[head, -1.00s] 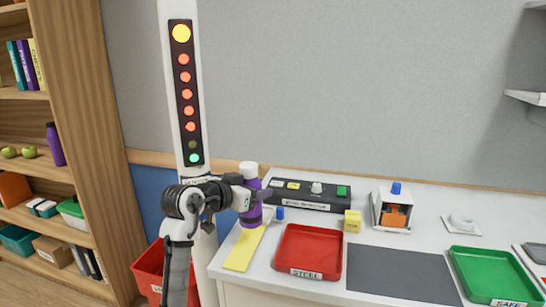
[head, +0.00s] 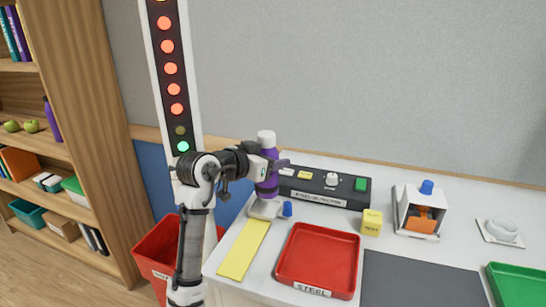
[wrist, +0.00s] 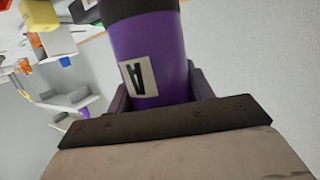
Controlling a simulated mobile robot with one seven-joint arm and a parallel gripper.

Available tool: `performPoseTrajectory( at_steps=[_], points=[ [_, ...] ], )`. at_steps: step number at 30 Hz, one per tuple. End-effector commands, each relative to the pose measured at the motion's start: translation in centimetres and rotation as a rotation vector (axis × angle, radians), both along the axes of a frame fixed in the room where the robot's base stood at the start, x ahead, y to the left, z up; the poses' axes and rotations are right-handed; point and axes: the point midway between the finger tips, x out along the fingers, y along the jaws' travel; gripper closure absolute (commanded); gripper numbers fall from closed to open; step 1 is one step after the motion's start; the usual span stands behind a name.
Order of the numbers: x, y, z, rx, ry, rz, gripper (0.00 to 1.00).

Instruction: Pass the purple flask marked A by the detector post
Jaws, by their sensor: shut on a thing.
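The purple flask marked A (head: 267,178) has a white cap and stands upright in my gripper (head: 272,165). My gripper is shut around its body. In the wrist view the flask (wrist: 150,45) fills the middle, with its white A label facing the camera; my gripper's fingers (wrist: 160,93) are on either side. The white detector post (head: 198,110) stands to the left of the flask, apart from it, with my arm crossing in front of its lower part. Its light column shows several lit orange-red lamps, one dark lamp and a lit green lamp at the bottom.
A small grey stand (head: 262,210) and blue knob (head: 287,208) are below the flask. The counter also holds a yellow strip (head: 243,250), red STEEL tray (head: 290,272), black control box (head: 310,190), yellow TEST cube (head: 371,222) and dark mat (head: 415,280). A red bin (head: 150,255) stands at left.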

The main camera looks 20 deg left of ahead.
Motion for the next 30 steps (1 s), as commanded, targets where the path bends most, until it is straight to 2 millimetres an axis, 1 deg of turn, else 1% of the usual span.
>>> performPoseTrajectory(
  at_steps=[1, 30],
  points=[
    [-0.5, 0.1, 0.0, 0.001, -0.003, 0.0, 0.78],
    [-8.3, 0.3, 0.0, 0.0, -0.002, 0.002, 0.78]
  ],
)
